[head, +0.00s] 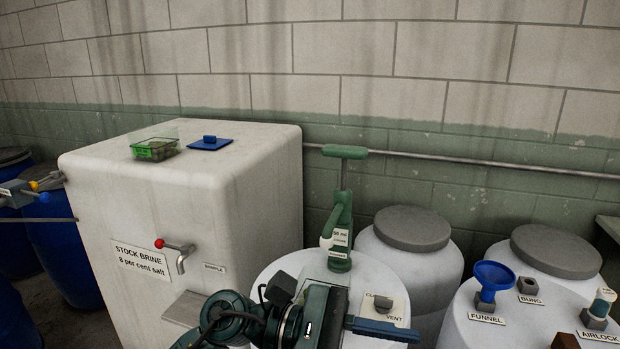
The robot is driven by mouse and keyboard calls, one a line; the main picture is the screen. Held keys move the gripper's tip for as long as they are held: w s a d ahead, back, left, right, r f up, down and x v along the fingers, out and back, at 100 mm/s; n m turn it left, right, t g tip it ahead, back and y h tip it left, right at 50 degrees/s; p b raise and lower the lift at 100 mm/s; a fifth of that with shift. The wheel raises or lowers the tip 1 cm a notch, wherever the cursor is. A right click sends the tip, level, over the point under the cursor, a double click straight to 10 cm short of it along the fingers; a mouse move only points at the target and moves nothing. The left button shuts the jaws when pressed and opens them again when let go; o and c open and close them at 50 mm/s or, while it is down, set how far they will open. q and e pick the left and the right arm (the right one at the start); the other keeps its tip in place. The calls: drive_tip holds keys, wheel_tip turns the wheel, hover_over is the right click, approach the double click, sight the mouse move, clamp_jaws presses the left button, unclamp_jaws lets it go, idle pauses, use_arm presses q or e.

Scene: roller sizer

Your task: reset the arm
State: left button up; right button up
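A dark green arm of mine comes in at the bottom, left of the middle, and reaches right in front of a white drum (278,272). I take it to be my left arm. Its gripper (400,332) points right, with a blue-grey finger seen nearly edge-on. The second finger does not show clearly, so I cannot tell whether it is open or shut. I see nothing held in it. My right gripper is not in view.
A green T-handled pump (340,225) stands upright on the drum behind my arm. Left is a white brine tank (255,200) with a red-knobbed tap (180,252), green basket (155,149) and blue lid (210,143). A blue funnel (490,280) and bung (529,285) are right.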

use_arm(q)
drive_tip(key=w+a+f+n+t+h, duration=0.1)
drive_tip(key=w+a+n+t+h, duration=0.2)
drive_tip(key=n+t, duration=0.75)
drive_tip(key=w+a+n+t+h, duration=0.1)
drive_tip(key=w+a+n+t, duration=0.4)
drive_tip(key=n, duration=1)
drive_tip(key=a+f+n+t+y, duration=0.6)
drive_tip(key=f+n+t+y, duration=0.3)
drive_tip(key=n, duration=0.8)
drive_tip(key=s+a+f+n+g+y, duration=0.3)
drive_tip(key=s+f+n, duration=0.1)
drive_tip(key=f, duration=0.3)
drive_tip(key=s+a+f+n+g+y+p, duration=0.1)
drive_tip(key=s+a+f+n+g+y, duration=0.2)
drive_tip(key=f+n, duration=0.4)
drive_tip(key=s+a+f+n+g+y, duration=0.3)
drive_tip(key=s+f+n, duration=0.2)
drive_tip(key=f, duration=0.3)
drive_tip(key=shift+f, duration=0.15)
